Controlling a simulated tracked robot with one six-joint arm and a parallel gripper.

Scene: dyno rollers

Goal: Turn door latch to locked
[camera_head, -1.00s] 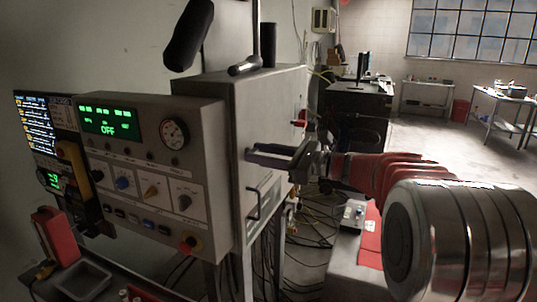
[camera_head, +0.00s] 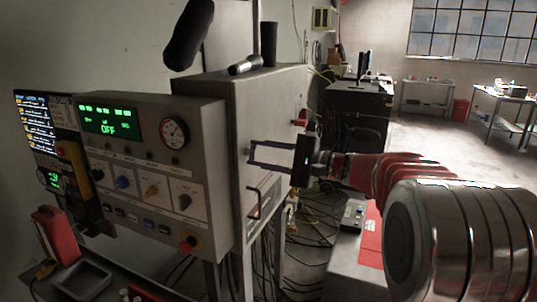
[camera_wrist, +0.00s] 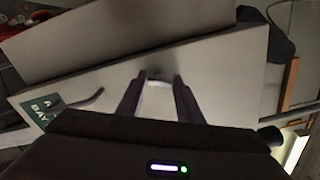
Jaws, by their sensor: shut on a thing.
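The grey cabinet door (camera_head: 272,120) faces my arm in the head view and fills much of the wrist view (camera_wrist: 215,75). My gripper (camera_head: 251,152) reaches the door, its two fingers one above the other. In the wrist view my gripper's fingertips (camera_wrist: 157,82) are at either side of a small dark latch (camera_wrist: 157,73) on the door, and they are shut on it. The fingers partly hide the latch. Its exact angle cannot be told, and in the head view I cannot make it out.
A bar handle (camera_head: 254,204) sticks out of the door below my gripper. A control panel (camera_head: 150,170) with knobs and a lit display is on the left. Cables (camera_head: 300,240) hang below the cabinet. Open floor (camera_head: 425,135) lies at the back right.

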